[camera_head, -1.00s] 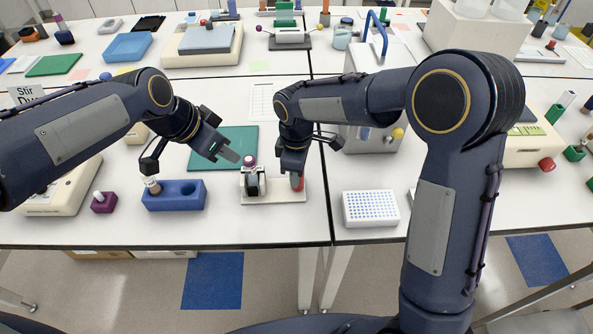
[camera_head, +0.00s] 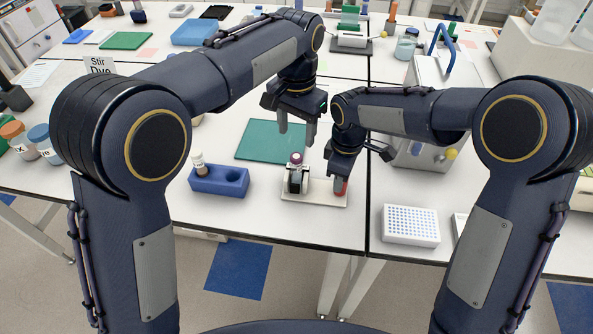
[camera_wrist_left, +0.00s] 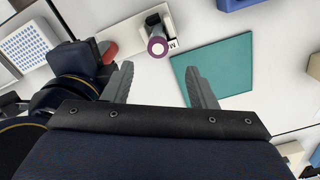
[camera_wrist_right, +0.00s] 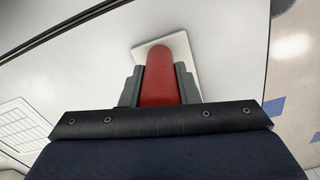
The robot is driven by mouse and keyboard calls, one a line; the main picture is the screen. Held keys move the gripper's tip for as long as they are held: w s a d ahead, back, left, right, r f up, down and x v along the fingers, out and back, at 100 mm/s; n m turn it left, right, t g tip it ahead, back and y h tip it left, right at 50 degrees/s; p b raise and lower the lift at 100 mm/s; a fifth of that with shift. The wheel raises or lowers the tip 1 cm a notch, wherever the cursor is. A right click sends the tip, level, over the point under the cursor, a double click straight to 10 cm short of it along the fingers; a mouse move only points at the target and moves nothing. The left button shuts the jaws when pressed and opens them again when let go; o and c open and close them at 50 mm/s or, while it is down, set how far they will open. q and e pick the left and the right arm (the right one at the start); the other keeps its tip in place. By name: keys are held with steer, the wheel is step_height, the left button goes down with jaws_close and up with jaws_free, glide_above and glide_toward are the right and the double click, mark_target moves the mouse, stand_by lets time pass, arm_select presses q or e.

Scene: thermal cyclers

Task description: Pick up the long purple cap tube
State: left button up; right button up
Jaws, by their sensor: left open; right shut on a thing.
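The purple cap tube (camera_head: 297,158) stands in a small black and white holder on a white base plate (camera_head: 314,199). In the left wrist view its purple cap (camera_wrist_left: 157,46) shows ahead of the fingers, between their lines; most of its body is hidden. My left gripper (camera_head: 296,128) is open and empty, above the tube and apart from it. My right gripper (camera_head: 341,182) is shut on a red cylinder (camera_wrist_right: 158,80) at the right end of the same plate.
A blue block (camera_head: 219,182) with a white-capped vial (camera_head: 198,160) stands to the left. A teal mat (camera_head: 270,141) lies behind the plate. A white well plate (camera_head: 411,225) is at the right. The two grippers are close together.

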mark_target(296, 156)
arm_select(q)
step_height(296, 156, down, 4)
steer(key=shift+r, duration=0.25)
steer(key=shift+s+f, duration=0.15)
steer(key=shift+f, duration=1.2)
steer(key=shift+s+f, duration=0.15)
steer(key=shift+f, duration=1.2)
steer(key=shift+c, duration=0.4)
steer(key=c, duration=1)
